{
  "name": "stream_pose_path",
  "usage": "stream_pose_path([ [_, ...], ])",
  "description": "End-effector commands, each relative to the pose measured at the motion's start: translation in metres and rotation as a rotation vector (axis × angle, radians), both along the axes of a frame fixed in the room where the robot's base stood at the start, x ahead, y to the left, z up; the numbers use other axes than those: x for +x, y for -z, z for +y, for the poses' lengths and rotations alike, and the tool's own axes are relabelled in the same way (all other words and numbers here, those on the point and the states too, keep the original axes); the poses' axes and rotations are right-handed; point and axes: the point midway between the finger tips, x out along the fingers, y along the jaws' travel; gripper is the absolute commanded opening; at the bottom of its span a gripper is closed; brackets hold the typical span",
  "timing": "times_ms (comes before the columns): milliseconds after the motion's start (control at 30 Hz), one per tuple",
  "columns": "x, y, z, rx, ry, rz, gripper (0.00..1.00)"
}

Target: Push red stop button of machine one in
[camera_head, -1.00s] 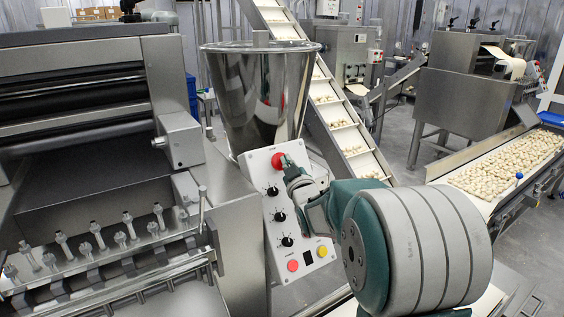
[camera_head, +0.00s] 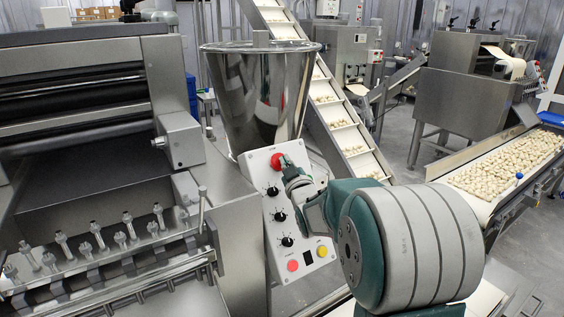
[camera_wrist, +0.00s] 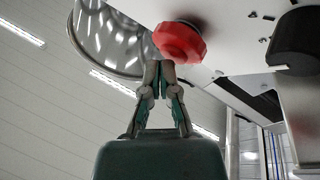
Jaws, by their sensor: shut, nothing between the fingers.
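The red stop button (camera_head: 278,160) sits at the top of a white control panel (camera_head: 262,181) on the machine in front of me. My gripper (camera_head: 285,160) is shut and empty, with its tips at the right edge of the button. In the wrist view the red mushroom-shaped button (camera_wrist: 180,42) is just above and right of my shut fingertips (camera_wrist: 159,64). The tips look very close to its edge; I cannot tell if they touch it. Part of the button is hidden behind the fingers in the head view.
Below the button are black knobs (camera_head: 280,216), a smaller red button (camera_head: 292,265) and a yellow button (camera_head: 322,251). A steel hopper (camera_head: 255,95) stands behind the panel. A conveyor with pasta (camera_head: 510,165) is at the right, and a roller machine (camera_head: 75,110) at the left.

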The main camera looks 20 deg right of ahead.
Motion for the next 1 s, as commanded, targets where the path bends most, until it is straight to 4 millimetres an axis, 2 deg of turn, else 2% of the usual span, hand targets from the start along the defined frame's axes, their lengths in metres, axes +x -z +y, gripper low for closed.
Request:
stream_pose_path([
  [300,-0.013,-0.008,-0.003,0.000,0.001,0.000,0.00],
  [667,-0.016,-0.010,-0.004,0.000,0.001,0.000,0.00],
  [1000,-0.040,-0.025,-0.008,-0.001,0.001,-0.002,0.00],
])
